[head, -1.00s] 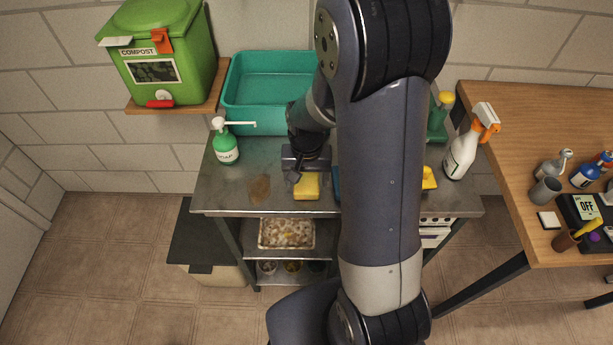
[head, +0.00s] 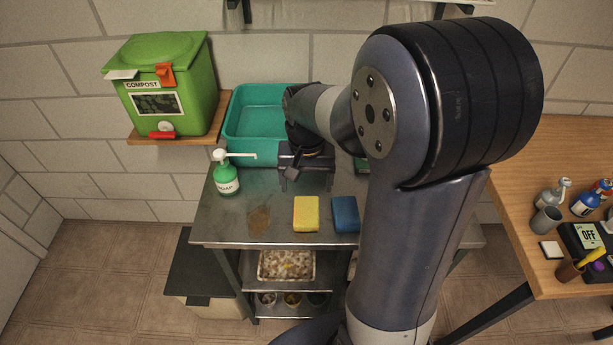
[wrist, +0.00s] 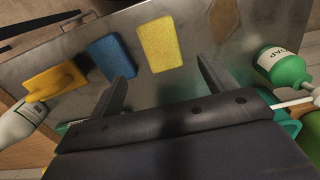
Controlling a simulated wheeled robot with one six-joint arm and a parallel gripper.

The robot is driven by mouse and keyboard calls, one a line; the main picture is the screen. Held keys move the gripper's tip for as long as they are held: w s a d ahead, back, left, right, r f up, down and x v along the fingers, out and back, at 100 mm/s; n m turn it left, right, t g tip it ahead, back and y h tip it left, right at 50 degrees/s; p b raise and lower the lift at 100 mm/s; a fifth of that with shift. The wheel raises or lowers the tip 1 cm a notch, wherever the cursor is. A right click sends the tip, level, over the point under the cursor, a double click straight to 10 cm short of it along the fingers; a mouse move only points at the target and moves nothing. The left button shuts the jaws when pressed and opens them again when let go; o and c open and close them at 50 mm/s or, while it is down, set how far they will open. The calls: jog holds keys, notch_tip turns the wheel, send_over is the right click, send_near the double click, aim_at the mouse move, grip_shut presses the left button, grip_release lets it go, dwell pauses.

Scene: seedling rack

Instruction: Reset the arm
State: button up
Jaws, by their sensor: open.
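My gripper (head: 305,184) hangs above the steel table (head: 225,224), in front of the teal basin in the head view. Its jaws are open and nothing is between them. In the wrist view my gripper (wrist: 180,85) shows two separate fingers over the table. A yellow sponge (head: 306,214) and a blue sponge (head: 345,214) lie side by side on the table, nearer the front edge than the gripper. The yellow sponge (wrist: 160,44) and the blue sponge (wrist: 112,57) also show in the wrist view, apart from the fingers. My arm hides the table's right part in the head view.
A green soap bottle (head: 226,176) stands left of my gripper and a teal basin (head: 240,128) behind it. A brown stain (head: 259,221) marks the table. A green compost bin (head: 163,85) sits on a wall shelf. A yellow scraper-like tool (wrist: 52,80) lies beyond the blue sponge.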

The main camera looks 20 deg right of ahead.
aim_at(307, 213)
jog(key=shift+r, duration=0.85)
jog(key=shift+f, duration=0.1)
notch_tip(307, 213, down, 12)
jog(key=shift+f, duration=0.2)
jog(key=shift+r, duration=1.45)
